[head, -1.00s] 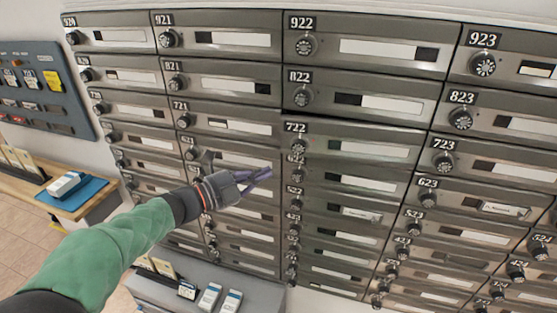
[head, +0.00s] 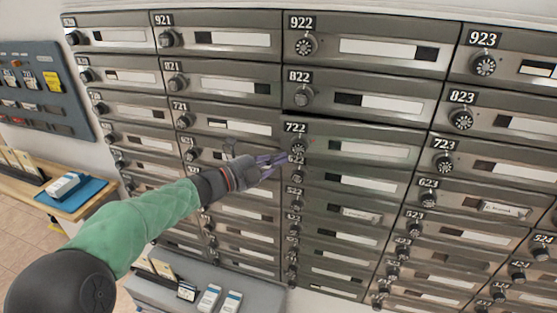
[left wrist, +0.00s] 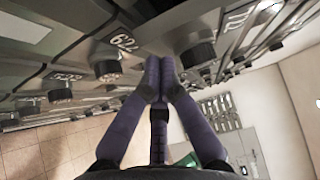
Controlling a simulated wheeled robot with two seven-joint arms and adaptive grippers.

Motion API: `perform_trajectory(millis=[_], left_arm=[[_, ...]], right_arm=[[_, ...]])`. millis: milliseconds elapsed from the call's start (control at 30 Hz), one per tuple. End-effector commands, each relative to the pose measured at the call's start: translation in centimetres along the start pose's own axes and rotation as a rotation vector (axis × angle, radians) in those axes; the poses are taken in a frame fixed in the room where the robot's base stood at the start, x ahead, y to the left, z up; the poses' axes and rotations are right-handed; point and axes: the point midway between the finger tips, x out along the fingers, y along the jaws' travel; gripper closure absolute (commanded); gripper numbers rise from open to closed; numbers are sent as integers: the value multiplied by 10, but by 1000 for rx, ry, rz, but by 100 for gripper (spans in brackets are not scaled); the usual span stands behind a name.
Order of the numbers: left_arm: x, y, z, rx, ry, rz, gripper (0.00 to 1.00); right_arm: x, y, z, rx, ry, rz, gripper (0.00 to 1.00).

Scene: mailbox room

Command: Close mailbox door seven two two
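Mailbox door 722 (head: 365,134) is in the middle column of the head view, below door 822 (head: 365,88). A dark gap runs along its top edge, so it looks slightly ajar. Its round black knob (head: 299,146) is at its left end. My left gripper (head: 286,158) has its purple fingers at the left edge of the door, just below and left of the knob. I cannot tell whether they touch it. In the left wrist view the fingertips (left wrist: 160,62) meet with nothing visible between them. My right gripper is out of view.
Closed-looking doors with knobs surround door 722, including 721 (head: 225,126) and 723 (head: 495,167). A grey ledge (head: 255,291) with small boxes stands below. A wooden counter with a blue mat (head: 88,193) and a wall panel (head: 50,105) are at the left.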

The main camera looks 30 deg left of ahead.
Motion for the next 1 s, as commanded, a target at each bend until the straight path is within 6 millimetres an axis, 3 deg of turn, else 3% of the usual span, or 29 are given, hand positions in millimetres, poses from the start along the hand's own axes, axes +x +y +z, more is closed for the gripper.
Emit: perform_trajectory(millis=[500, 1000], left_arm=[[30, 0, 33, 0, 1, 0, 100], [32, -3, 35, 3, -4, -4, 100]], right_arm=[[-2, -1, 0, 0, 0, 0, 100], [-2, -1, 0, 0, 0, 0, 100]])
